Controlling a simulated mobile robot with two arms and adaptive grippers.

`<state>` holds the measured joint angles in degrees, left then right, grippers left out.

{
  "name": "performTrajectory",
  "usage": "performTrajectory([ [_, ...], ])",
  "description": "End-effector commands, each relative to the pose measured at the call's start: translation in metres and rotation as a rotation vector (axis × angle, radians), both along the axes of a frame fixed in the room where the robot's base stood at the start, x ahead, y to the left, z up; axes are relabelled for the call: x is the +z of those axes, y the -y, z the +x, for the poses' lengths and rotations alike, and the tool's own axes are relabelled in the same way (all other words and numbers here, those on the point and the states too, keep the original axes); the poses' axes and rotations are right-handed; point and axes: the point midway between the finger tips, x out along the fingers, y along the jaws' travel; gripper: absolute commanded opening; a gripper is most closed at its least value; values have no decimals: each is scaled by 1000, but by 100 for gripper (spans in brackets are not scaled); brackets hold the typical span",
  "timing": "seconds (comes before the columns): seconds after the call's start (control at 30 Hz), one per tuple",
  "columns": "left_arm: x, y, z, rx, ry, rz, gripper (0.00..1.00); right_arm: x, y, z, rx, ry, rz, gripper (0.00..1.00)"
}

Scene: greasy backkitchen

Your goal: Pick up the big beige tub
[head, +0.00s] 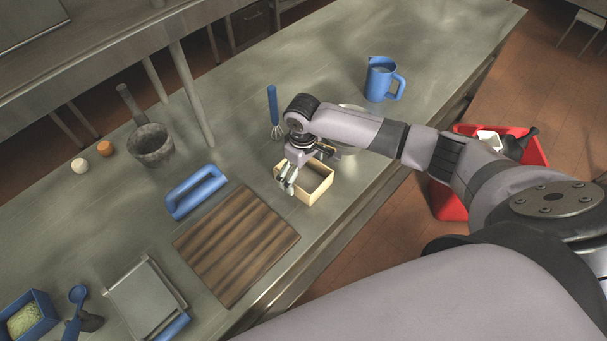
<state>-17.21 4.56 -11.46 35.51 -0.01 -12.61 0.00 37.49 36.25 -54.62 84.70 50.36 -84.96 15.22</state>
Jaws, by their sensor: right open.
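The big beige tub (319,186) is an open, box-shaped container on the steel counter, right of the wooden board. My right gripper (288,180) is at the tub's left side, over its rim. Its fingers are open and pointed down. I cannot tell whether they touch the tub wall. The gripper and wrist hide part of the tub's far left rim. My left gripper is not in view.
A metal bowl (357,147) stands close behind the tub. A red bin (447,203) is on the floor.

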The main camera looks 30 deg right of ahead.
Motion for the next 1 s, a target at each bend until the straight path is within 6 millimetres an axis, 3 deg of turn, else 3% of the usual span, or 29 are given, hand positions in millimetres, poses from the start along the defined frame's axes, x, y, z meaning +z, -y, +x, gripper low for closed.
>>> performTrajectory([
  [0.2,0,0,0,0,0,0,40,-1,0,0,1,1,0,100],
  [1.0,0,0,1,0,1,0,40,0,0,0,0,1,0,47],
])
